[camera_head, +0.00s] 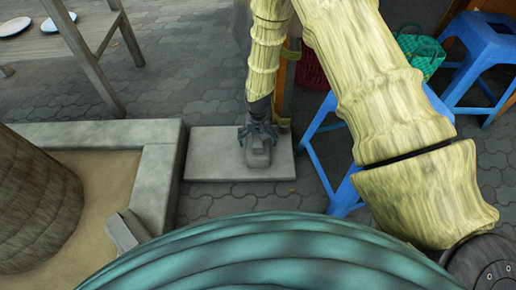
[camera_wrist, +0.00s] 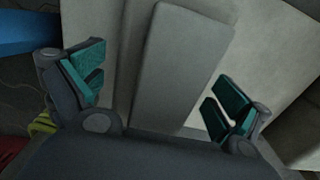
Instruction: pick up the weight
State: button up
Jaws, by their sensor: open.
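The weight (camera_head: 258,158) is a small grey block with a flat top, sitting on a pale grey slab (camera_head: 208,158) in the middle of the head view. My gripper (camera_head: 258,134) points down right at it and overlaps its far part. In the wrist view the weight (camera_wrist: 180,62) is a long grey block between the two teal finger pads. My gripper (camera_wrist: 158,92) is open there, with a visible gap between the weight and each pad. The weight's near end is hidden behind the gripper body.
A sand-filled bed with a grey stone border (camera_head: 158,172) lies left of the slab. Blue stools (camera_head: 486,48) and a green basket (camera_head: 420,52) are at the right. A wooden table (camera_head: 60,42) with plates stands at the back left. Paving between table and slab is clear.

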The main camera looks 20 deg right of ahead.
jog(key=shift+f, duration=0.15)
jog(key=c, duration=1.9)
jog(key=shift+w, duration=0.15)
jog(key=shift+c, duration=0.2)
jog(key=shift+r, duration=0.25)
